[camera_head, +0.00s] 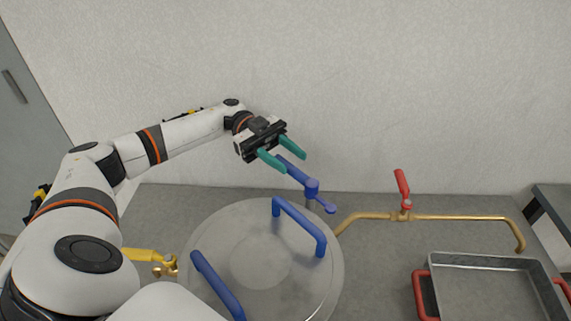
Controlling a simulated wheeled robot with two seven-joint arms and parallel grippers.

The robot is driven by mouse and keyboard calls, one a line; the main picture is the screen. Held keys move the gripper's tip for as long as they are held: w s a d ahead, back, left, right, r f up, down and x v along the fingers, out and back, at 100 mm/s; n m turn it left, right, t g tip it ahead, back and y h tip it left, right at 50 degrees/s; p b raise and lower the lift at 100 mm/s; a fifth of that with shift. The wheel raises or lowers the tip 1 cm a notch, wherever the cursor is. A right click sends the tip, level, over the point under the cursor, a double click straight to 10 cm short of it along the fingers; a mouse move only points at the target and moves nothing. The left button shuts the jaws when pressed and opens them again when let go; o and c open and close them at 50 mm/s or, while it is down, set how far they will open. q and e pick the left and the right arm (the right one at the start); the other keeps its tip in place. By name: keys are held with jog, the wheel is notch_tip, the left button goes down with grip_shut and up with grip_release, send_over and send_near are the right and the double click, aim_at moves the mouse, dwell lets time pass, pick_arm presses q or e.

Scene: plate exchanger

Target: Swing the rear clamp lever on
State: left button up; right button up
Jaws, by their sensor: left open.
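The rear clamp lever (313,187) is blue and stands at the back edge of a round metal plate exchanger lid (262,262). Its long arm reaches up and left from a round hub, and a short blue tab points down and right. My left gripper (284,158) has two green fingers and is open. Its fingers are at the upper end of the lever's arm, with that end seemingly between or just below them; I cannot tell whether they touch. My right gripper is not in view.
Two blue handles (300,226) rise from the lid. A brass pipe with a red valve handle (402,184) runs behind to the right. A metal tray (490,262) with red handles stands at the lower right. A yellow lever (139,254) is left of the lid.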

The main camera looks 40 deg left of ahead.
pick_arm(q)
notch_tip(320, 180, up, 8)
jog(key=shift+f, duration=0.25)
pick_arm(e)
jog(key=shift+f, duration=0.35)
